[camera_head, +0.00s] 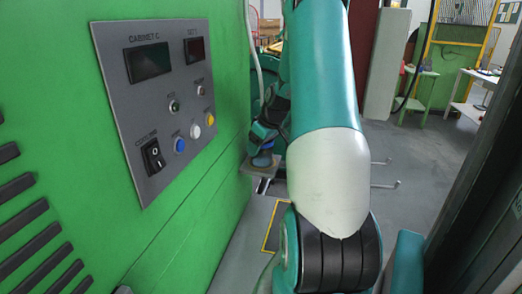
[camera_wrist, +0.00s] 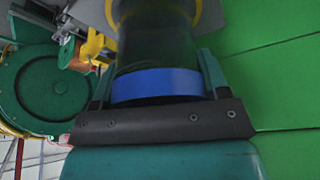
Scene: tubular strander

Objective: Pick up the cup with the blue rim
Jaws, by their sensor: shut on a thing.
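The cup with the blue rim (camera_wrist: 157,84) fills the middle of the wrist view. Its body is dark, and its blue band faces the camera. My gripper (camera_wrist: 155,70) is shut on it, with one finger on each side. In the head view, a small blue part of the cup (camera_head: 262,161) shows below my dark gripper (camera_head: 268,138), close to a small grey shelf (camera_head: 259,170) beside the green cabinet. I cannot tell whether the cup touches the shelf. Most of the cup is hidden there.
The green cabinet (camera_head: 100,90), with a grey control panel (camera_head: 160,95), stands close on the left. A yellow curved edge (camera_wrist: 199,10) shows behind the cup. A green round machine part (camera_wrist: 55,85) is at the left. Open floor (camera_head: 405,165) lies to the right.

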